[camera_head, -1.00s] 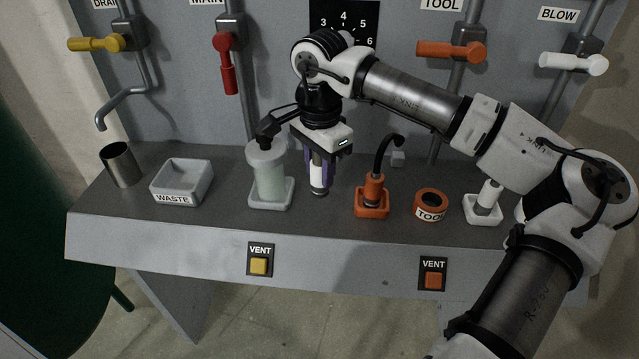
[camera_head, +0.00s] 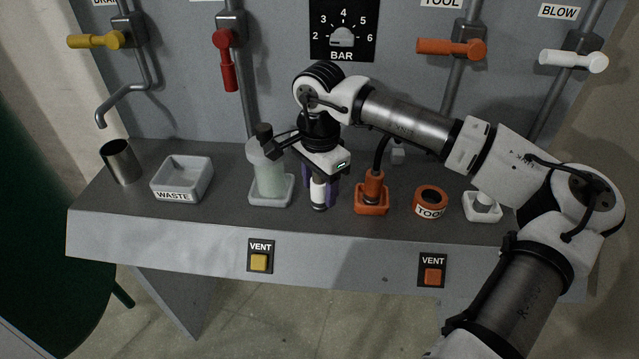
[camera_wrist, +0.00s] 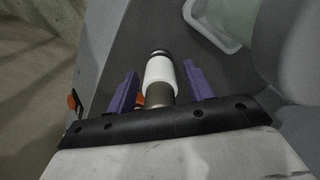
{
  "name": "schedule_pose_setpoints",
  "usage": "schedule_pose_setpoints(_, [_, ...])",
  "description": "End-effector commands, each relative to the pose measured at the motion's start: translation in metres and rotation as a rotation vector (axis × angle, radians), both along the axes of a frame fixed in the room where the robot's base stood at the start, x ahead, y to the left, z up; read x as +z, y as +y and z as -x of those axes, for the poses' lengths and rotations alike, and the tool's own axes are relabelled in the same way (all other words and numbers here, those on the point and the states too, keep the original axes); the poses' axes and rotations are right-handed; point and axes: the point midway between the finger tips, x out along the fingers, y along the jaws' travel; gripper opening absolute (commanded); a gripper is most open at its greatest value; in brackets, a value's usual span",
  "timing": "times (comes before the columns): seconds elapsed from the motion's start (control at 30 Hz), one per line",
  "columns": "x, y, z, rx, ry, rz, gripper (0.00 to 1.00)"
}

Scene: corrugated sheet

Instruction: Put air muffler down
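The air muffler (camera_head: 318,191) is a small cylinder with a white band and metal ends. It appears to stand upright on the grey bench top (camera_head: 230,222), between the jar's grey tray and the orange holder. In the wrist view the muffler (camera_wrist: 159,72) lies between my two purple fingers, with a narrow gap on each side. My gripper (camera_head: 319,203) is open around it and pointing down; it also shows in the wrist view (camera_wrist: 161,82). The muffler's upper end is hidden by my gripper in the head view.
A pale green jar (camera_head: 270,175) stands close on the left, its tray (camera_head: 270,203) near the muffler. An orange holder (camera_head: 371,203) with a black hose is close on the right. The WASTE tray (camera_head: 174,196), metal cup (camera_head: 121,162) and TOOL ring (camera_head: 430,211) are farther off.

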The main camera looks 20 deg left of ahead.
Motion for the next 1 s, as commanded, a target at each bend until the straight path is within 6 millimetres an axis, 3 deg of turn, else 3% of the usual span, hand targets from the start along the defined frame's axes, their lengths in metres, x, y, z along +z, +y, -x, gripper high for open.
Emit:
schedule_pose_setpoints(0.27, [0.001, 0.000, 0.000, 0.000, 0.000, 0.000, 0.53])
schedule_pose_setpoints(0.43, [0.011, 0.000, -0.001, -0.001, -0.002, 0.001, 0.53])
schedule_pose_setpoints(0.8, [0.089, 0.000, -0.001, -0.001, -0.003, 0.001, 0.53])
schedule_pose_setpoints(1.0, [0.116, 0.000, -0.001, 0.000, -0.001, 0.000, 0.53])
